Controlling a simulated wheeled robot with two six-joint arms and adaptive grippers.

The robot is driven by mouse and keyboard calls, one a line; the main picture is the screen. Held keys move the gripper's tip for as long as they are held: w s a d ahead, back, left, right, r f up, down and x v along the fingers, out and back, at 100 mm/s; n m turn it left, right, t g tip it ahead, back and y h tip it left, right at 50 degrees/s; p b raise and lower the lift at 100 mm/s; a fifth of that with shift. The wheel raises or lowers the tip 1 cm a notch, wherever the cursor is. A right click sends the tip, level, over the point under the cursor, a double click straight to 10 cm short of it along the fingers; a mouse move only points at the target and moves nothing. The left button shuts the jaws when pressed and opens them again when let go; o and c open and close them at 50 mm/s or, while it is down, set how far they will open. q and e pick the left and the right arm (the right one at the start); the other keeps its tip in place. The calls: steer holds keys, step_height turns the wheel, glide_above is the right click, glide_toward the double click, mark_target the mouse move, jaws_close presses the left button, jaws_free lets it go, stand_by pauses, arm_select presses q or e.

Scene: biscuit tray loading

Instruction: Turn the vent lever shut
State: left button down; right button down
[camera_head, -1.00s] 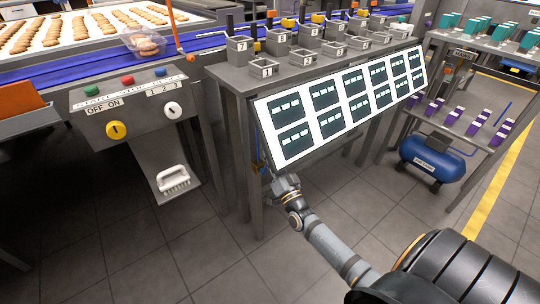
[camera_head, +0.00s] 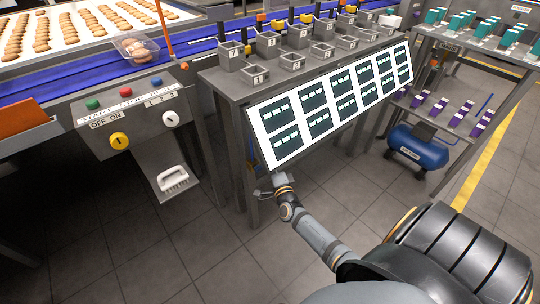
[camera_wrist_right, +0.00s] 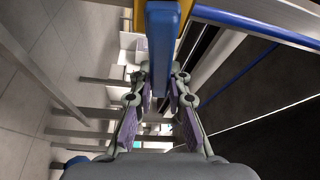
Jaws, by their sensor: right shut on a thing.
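In the right wrist view a blue bar (camera_wrist_right: 163,45), which looks like the vent lever, comes down from the top edge with yellow behind it. Its end lies between the two pads of my right gripper (camera_wrist_right: 161,86), which is shut on it. In the head view my right arm reaches under the sloped screen panel beside the table leg. The right gripper (camera_head: 268,188) is small there, and the lever is mostly hidden by the panel and the arm. My left gripper is not in view.
The screen panel (camera_head: 332,104) overhangs close above my right gripper. A grey table leg (camera_head: 236,160) stands just left of it. A control box (camera_head: 130,112) with knobs and a white handle (camera_head: 173,181) are further left. A blue tank (camera_head: 418,147) sits at right. Open floor lies in front.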

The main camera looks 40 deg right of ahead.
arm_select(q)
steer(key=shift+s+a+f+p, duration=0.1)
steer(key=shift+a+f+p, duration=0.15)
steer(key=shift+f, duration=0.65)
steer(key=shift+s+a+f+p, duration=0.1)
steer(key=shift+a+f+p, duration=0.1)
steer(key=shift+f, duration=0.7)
arm_select(e)
steer(key=shift+f+m+g, duration=0.4)
steer(key=shift+f+m, duration=0.3)
steer(key=shift+m, duration=0.4)
steer(key=c, duration=1.3)
jaws_free()
steer(key=v, duration=1.2)
steer(key=shift+d+r, duration=0.1)
steer(key=shift+d, duration=0.05)
